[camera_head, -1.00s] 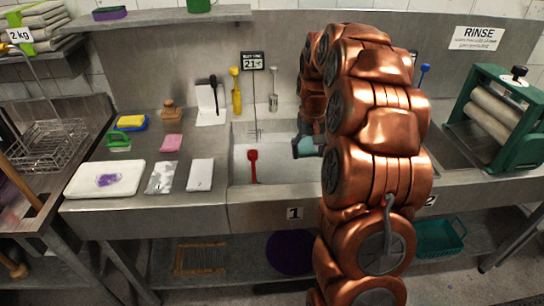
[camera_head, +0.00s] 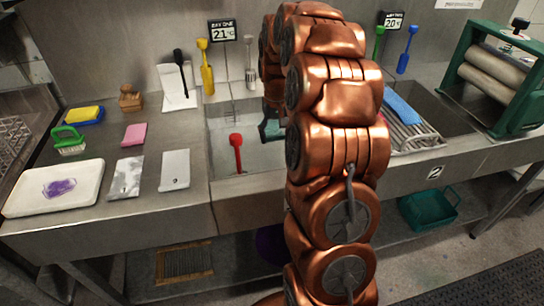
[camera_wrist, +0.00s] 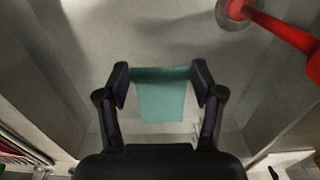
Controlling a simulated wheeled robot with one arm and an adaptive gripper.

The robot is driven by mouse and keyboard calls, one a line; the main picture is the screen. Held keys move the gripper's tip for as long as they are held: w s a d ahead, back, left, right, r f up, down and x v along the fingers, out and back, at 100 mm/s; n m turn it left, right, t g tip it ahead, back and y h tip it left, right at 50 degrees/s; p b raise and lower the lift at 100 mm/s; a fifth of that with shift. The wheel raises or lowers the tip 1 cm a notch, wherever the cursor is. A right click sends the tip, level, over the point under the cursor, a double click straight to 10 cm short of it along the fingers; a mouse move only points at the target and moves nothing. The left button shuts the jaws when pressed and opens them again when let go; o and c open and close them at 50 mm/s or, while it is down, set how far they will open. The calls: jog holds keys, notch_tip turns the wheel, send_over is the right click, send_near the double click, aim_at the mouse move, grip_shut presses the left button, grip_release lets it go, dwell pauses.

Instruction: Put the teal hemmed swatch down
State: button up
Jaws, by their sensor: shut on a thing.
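The teal hemmed swatch (camera_wrist: 162,102) hangs flat between the two fingertips of my gripper (camera_wrist: 161,76) in the wrist view. My gripper is shut on its upper edge. Pale basin surface lies beneath it; I cannot tell whether the swatch touches it. In the head view my copper arm hides most of the gripper; a little teal (camera_head: 272,128) shows at the arm's left side, over the first sink basin (camera_head: 222,148).
A red-handled tool (camera_head: 237,150) stands in that basin; it also shows in the wrist view (camera_wrist: 285,32). To its left lie a white card (camera_head: 175,170), a grey patterned sheet (camera_head: 125,178) and a white tray (camera_head: 20,198). A rack with a blue cloth (camera_head: 402,108) sits right of my arm.

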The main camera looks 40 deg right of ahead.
aim_at(275, 164)
notch_tip(275, 164, down, 9)
jog(key=shift+f+p, duration=0.1)
jog(key=shift+p, duration=0.85)
jog(key=shift+f, duration=0.15)
jog(key=o, duration=1)
jog(key=shift+o, duration=0.2)
notch_tip(275, 164, up, 12)
jog(key=b, duration=0.2)
jog(key=shift+b, duration=0.3)
